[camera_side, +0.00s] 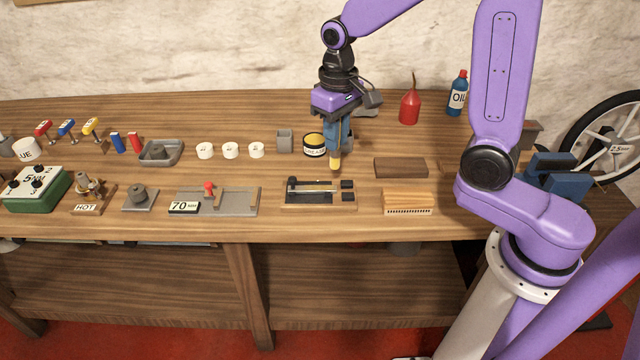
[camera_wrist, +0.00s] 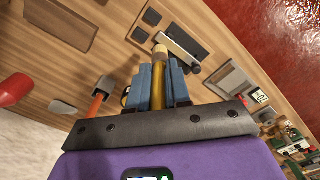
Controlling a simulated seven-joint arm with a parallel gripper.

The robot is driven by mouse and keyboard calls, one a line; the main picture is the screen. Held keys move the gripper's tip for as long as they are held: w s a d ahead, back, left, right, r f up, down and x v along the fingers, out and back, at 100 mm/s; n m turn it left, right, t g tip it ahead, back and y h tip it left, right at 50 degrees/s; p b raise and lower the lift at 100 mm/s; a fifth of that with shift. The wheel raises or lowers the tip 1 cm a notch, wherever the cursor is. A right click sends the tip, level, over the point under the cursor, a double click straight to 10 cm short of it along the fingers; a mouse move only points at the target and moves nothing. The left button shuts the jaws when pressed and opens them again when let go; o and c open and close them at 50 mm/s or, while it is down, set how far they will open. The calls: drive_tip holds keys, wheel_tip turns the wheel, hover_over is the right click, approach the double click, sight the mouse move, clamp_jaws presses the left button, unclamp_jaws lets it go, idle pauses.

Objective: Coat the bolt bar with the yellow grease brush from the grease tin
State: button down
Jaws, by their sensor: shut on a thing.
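My gripper (camera_side: 337,148) has its blue fingers shut on the yellow grease brush (camera_side: 336,161), which points down. In the wrist view the brush (camera_wrist: 158,85) sits between the fingers (camera_wrist: 159,82), with its pale tip toward the bolt fixture. The grease tin (camera_side: 314,146), with a yellow and black label, stands just left of the gripper; in the wrist view it is mostly hidden behind the fingers. The bolt bar (camera_side: 314,185) lies in a dark fixture (camera_side: 318,199) on a wooden base, in front of the brush. The brush appears above the bench, behind the bar; contact is not visible.
A brown block (camera_side: 400,167) and a ribbed wooden piece (camera_side: 407,202) lie right of the fixture. A red oil can (camera_side: 410,105) and blue bottle (camera_side: 457,95) stand behind.

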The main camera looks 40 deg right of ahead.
sight(334, 167)
drive_tip(key=shift+f, duration=0.15)
drive_tip(key=shift+f, duration=2.25)
drive_tip(key=shift+f, duration=0.65)
drive_tip(key=shift+w+a, duration=0.6)
drive_tip(key=shift+a, duration=0.1)
drive_tip(key=shift+w+a, duration=0.5)
drive_tip(key=shift+w, duration=0.05)
drive_tip(key=shift+w+a, duration=0.6)
